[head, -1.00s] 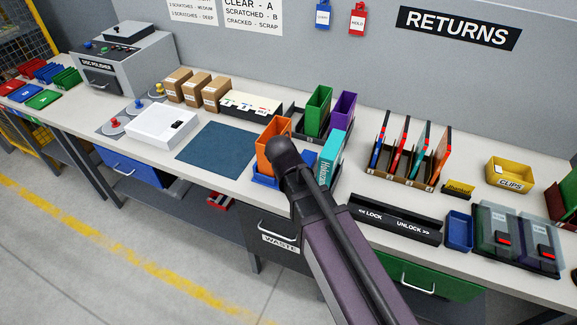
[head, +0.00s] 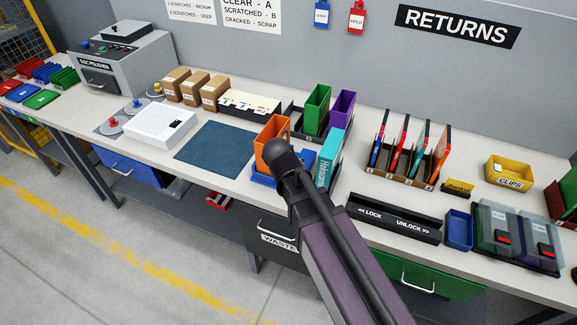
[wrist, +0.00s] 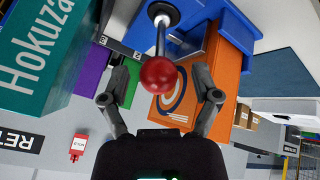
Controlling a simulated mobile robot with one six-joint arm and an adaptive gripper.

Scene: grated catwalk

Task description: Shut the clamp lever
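The clamp lever shows in the wrist view as a metal rod with a round red knob (wrist: 158,75) and a black pivot at its far end. The pivot sits by a blue holder (wrist: 240,28), which also shows in the head view (head: 262,181). My gripper (wrist: 161,82) is open, with one dark finger on each side of the knob and gaps between. I cannot tell how deep the knob lies between the fingers. In the head view my arm hides the lever and the gripper.
An orange case (head: 271,140) and a teal Hokuzan case (head: 331,158) stand close on either side of my arm. Green (head: 317,110) and purple (head: 342,112) cases stand behind. A black LOCK/UNLOCK rail (head: 395,218) lies right. The blue mat (head: 215,148) is clear.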

